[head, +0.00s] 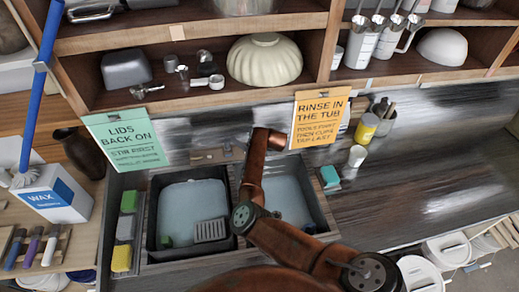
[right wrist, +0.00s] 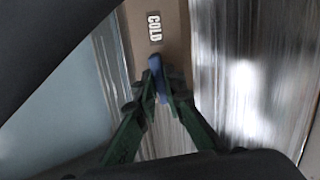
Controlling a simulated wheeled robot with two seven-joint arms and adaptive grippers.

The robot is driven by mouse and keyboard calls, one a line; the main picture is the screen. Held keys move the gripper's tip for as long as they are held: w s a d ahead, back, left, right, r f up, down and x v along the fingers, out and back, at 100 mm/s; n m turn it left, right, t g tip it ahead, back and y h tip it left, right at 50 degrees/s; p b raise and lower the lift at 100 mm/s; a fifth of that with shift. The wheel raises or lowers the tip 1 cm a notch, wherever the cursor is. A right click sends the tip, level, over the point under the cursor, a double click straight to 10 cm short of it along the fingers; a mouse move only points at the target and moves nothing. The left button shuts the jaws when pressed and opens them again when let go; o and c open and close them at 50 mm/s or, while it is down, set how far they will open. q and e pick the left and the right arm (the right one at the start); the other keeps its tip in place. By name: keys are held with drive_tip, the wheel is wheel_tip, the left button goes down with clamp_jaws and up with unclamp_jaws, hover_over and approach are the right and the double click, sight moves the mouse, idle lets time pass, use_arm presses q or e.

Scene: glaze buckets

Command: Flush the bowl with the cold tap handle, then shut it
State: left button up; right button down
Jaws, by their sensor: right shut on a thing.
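My right gripper (right wrist: 158,88) is shut on a blue tap handle (right wrist: 156,66) in the right wrist view. A label reading COLD (right wrist: 154,28) sits just beyond the handle on a brown strip. In the head view my right arm reaches across the sink and hides that gripper, the handle and the spout. The sink has a left basin with a dark tub (head: 151,237) holding pale water and a grey grate (head: 209,230). The right basin (head: 290,203) is pale blue inside and partly covered by my arm. I cannot tell whether water is running. My left gripper is not in view.
Sponges (head: 125,229) line the left rim. A green sign (head: 125,140) and an orange sign (head: 321,122) stand behind the sink. A cream fluted bowl (head: 264,60) sits on the shelf above. The counter (head: 430,175) to the right is largely clear.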

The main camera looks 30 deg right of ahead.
drive_tip(key=shift+r+m+p, duration=0.15)
drive_tip(key=shift+m+p, duration=0.15)
drive_tip(key=shift+p, duration=0.1)
drive_tip(key=shift+m+p, duration=0.4)
drive_tip(key=shift+m, duration=0.1)
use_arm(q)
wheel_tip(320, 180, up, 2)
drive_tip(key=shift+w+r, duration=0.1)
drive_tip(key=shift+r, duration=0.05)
use_arm(e)
drive_tip(key=shift+f, duration=0.2)
drive_tip(key=c, duration=2)
unclamp_jaws()
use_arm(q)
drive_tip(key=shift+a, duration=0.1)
use_arm(e)
drive_tip(key=v, duration=1.2)
drive_tip(key=shift+s, duration=0.1)
